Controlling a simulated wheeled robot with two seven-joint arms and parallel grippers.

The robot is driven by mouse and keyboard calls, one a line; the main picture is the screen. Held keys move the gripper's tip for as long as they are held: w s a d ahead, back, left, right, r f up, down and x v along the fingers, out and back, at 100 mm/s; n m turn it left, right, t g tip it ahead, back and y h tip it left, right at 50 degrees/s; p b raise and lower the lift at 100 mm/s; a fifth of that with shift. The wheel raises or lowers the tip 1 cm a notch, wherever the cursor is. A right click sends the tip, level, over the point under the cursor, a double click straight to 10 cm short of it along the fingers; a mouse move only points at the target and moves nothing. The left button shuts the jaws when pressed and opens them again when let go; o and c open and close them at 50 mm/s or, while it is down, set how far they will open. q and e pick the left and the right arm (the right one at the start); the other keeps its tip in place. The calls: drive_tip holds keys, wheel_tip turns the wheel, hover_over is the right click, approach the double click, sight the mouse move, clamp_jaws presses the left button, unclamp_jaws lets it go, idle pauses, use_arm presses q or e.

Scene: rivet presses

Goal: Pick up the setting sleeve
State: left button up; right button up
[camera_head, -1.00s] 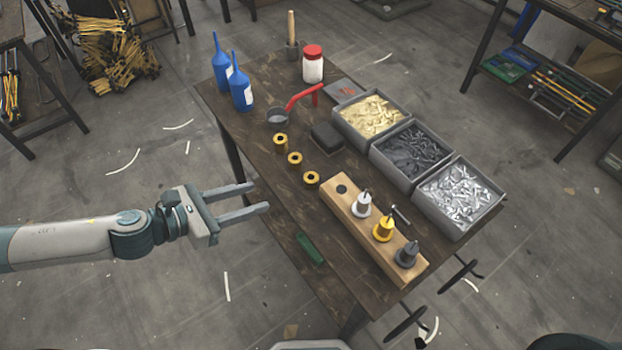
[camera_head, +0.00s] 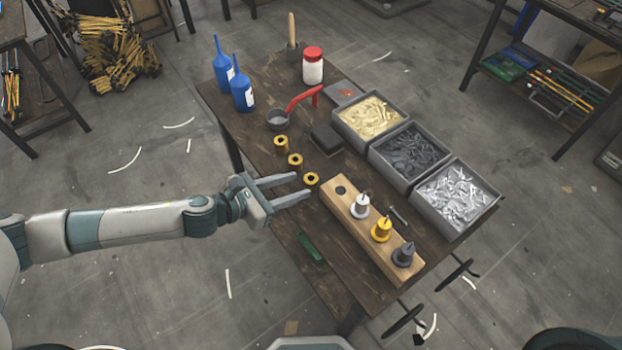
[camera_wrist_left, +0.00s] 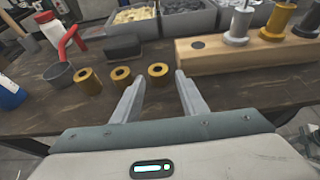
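Three short brass-coloured hollow sleeves stand in a row on the dark wooden table (camera_head: 262,88): a far one (camera_head: 281,144), a middle one (camera_head: 295,160) and a near one (camera_head: 311,180). Which one the task names is not clear from the pictures. My left gripper (camera_head: 303,185) is open and empty, low over the table's left edge, its fingertips just short of the near sleeve. In the left wrist view the near sleeve (camera_wrist_left: 158,74) appears between and just beyond the fingertips (camera_wrist_left: 160,80); the others stand to the left. My right gripper is not in view.
A wooden block (camera_head: 345,207) with white, yellow and grey tools stands right of the sleeves. A red-handled cup (camera_head: 278,121), a dark block (camera_head: 326,139) and grey bins (camera_head: 428,180) lie beyond. A green object (camera_head: 310,247) lies near the front edge.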

sight(305, 181)
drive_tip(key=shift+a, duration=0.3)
use_arm(q)
drive_tip(key=shift+w+d+f, duration=0.15)
drive_tip(key=shift+w+d, duration=0.2)
drive_tip(key=shift+d, duration=0.05)
drive_tip(key=p+x, duration=0.1)
drive_tip(key=x, duration=0.2)
drive_tip(key=shift+w+d+f+p, duration=0.25)
drive_tip(key=shift+w+d+p, duration=0.05)
drive_tip(key=shift+d, duration=0.05)
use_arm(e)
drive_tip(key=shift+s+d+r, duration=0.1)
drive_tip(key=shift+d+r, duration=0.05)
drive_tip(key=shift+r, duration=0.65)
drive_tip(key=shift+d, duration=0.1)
use_arm(q)
drive_tip(key=shift+c, duration=0.3)
drive_tip(key=c, duration=0.9)
